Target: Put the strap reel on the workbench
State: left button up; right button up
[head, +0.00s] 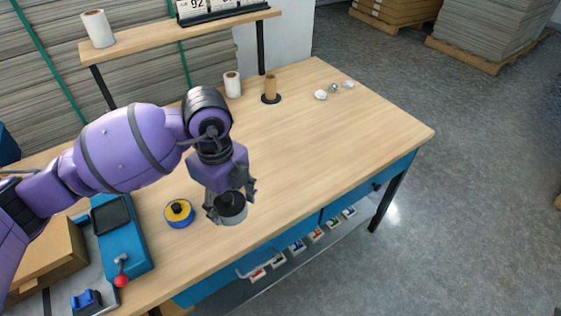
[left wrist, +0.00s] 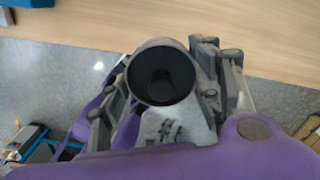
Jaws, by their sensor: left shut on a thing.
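The strap reel (head: 232,212), a grey round reel with a black centre, is held between the fingers of my left gripper (head: 231,203). In the left wrist view the reel (left wrist: 160,76) shows its dark hollow face and hub, with the fingers on both sides. My left gripper is shut on it. The workbench (head: 330,130) has a light wood top and blue front. In the head view the reel overlaps the top near its front edge; its exact height is unclear. My right gripper is not in view.
A yellow and blue roll (head: 179,213) lies just left of the reel. A blue machine (head: 121,235) with a red-knobbed lever stands farther left. A white roll (head: 232,85), a brown core on a stand (head: 270,89) and crumpled pieces (head: 334,88) are at the back. The middle and right are clear.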

aim_at(227, 194)
pick_arm(q)
jog(key=shift+w, duration=0.2)
jog(key=shift+w+a+f, duration=0.25)
jog(key=shift+w+f, duration=0.05)
jog(key=shift+w, duration=0.3)
jog(key=shift+w+a+f, duration=0.2)
jog(key=shift+w+f, duration=0.1)
jog(key=shift+w, duration=0.3)
jog(key=w+a+f, duration=0.1)
jog(key=w+f, duration=0.1)
jog(key=w, duration=0.1)
jog(key=w+a+f+b, duration=0.1)
jog(key=w+f, duration=0.2)
jog(key=w+a+f, duration=0.2)
jog(key=w+f, duration=0.1)
jog(key=w, duration=0.1)
jog(key=shift+f, duration=0.1)
jog(key=shift+w+f, duration=0.15)
jog(key=shift+f, duration=0.05)
jog(key=shift+w+f+b, duration=0.15)
jog(key=shift+f+b, duration=0.2)
jog(key=shift+f, duration=1.25)
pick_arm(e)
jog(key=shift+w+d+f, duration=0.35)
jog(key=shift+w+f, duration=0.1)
pick_arm(q)
jog(key=shift+f, duration=0.1)
